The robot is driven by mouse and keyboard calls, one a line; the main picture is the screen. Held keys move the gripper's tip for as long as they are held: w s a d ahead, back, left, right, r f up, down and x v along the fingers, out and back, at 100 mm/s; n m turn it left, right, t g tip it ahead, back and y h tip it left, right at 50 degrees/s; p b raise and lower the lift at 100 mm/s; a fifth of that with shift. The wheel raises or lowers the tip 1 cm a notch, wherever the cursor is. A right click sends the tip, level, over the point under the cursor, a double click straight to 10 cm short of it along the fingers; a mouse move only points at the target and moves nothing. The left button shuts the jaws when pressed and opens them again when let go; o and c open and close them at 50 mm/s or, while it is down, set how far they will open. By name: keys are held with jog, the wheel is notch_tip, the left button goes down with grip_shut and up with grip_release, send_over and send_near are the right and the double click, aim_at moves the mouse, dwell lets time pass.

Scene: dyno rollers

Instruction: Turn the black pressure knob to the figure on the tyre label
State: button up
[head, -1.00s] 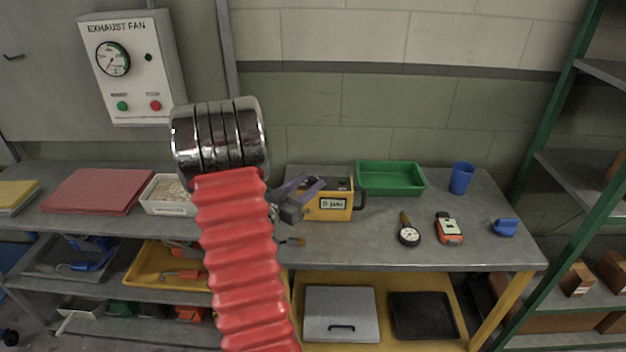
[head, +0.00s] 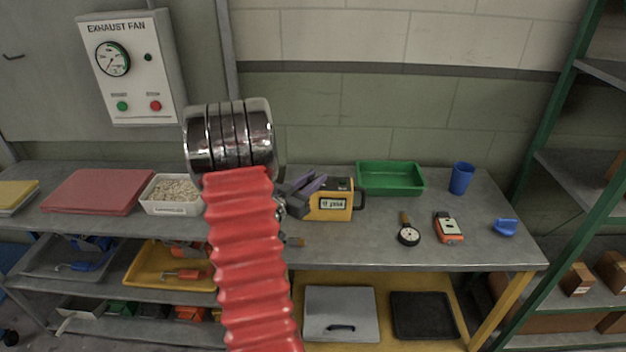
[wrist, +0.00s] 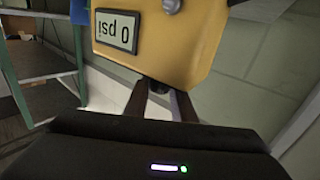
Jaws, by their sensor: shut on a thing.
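The yellow inflator (head: 349,213) stands on the bench in the head view, with a small display on its front. It fills the top of the wrist view (wrist: 190,40), where its display (wrist: 116,31) appears upside down and reads 0 psi. The display figure in the head view is too small to read surely. My gripper (wrist: 168,98) is at the inflator's side, its fingers shut around the black knob (wrist: 158,87), mostly hidden between them. In the head view my gripper (head: 306,184) shows at the inflator's left. I cannot make out a tyre label.
A green tray (head: 390,190) stands behind the inflator's right. A gauge (head: 408,236), an orange-and-black device (head: 448,228), a blue cup (head: 461,178) and a blue item (head: 505,227) lie farther right. A white box (head: 172,208) stands left of my arm.

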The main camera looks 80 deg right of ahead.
grip_shut()
jog(key=shift+m+g+y, duration=0.6)
jog(key=shift+m+g, duration=0.3)
jog(key=shift+g, duration=0.3)
jog(key=o, duration=0.8)
grip_release()
jog(key=shift+c, duration=0.2)
jog(key=v, duration=1.4)
jog(key=shift+f, duration=0.1)
jog(key=shift+d, duration=0.1)
